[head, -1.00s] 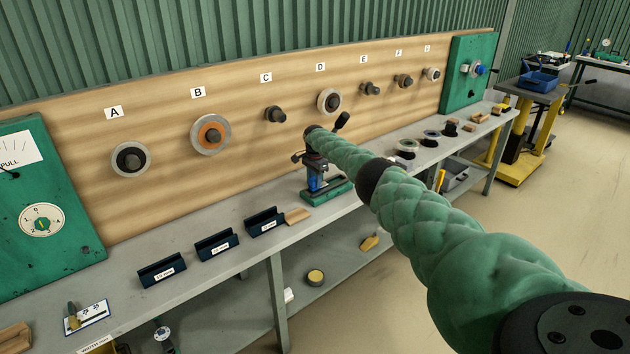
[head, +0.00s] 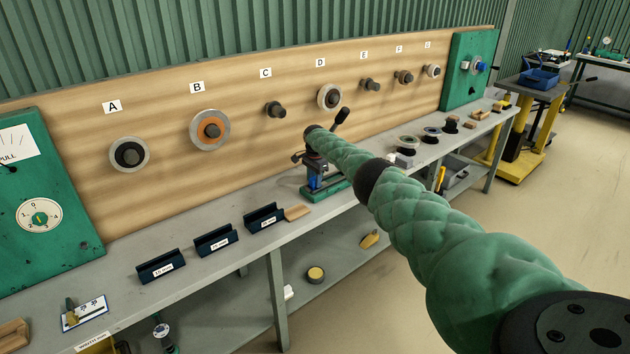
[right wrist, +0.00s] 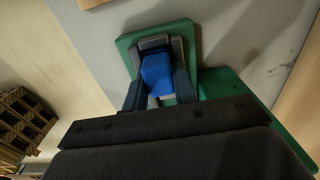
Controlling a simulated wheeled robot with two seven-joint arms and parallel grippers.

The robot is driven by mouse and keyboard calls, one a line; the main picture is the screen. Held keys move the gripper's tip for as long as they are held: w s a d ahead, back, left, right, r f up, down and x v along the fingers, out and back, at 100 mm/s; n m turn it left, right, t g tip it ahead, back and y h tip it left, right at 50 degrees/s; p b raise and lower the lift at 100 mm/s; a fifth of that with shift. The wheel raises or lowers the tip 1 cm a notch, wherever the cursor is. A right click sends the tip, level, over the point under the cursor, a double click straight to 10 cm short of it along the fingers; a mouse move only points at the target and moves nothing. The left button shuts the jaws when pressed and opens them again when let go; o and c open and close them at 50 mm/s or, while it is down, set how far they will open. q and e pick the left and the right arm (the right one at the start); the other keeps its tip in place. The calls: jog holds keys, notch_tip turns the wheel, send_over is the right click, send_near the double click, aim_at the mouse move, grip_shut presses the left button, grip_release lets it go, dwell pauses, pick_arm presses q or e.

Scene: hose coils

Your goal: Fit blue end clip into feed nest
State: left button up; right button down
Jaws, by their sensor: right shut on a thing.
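The blue end clip (right wrist: 157,75) sits between the two dark fingers of my right gripper (right wrist: 160,88) in the right wrist view. The gripper is shut on it. A grey nest (right wrist: 154,41) on a green plate stands around the clip's far side; whether the clip is fully seated is hidden. In the head view my right gripper (head: 316,172) points down at the green-based fixture (head: 328,191) on the bench, with a little blue showing low on it. My left gripper is out of view.
A black-knobbed lever (head: 342,117) rises beside the fixture. Dark labelled trays (head: 214,242) stand to its left on the grey bench (head: 122,300). Coils (head: 408,141) lie to the right. The wooden board (head: 70,150) with lettered pegs stands behind.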

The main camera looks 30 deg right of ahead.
dwell(0.4)
jog(key=c, duration=0.8)
grip_release()
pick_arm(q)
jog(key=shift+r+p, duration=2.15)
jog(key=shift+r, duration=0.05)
pick_arm(e)
jog(key=shift+r, duration=2.3)
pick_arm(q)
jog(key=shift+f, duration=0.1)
pick_arm(e)
jog(key=shift+r, duration=0.9)
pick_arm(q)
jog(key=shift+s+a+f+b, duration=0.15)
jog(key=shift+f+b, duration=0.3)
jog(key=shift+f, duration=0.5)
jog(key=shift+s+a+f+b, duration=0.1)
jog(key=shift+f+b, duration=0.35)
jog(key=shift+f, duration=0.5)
pick_arm(e)
jog(key=shift+r, duration=3)
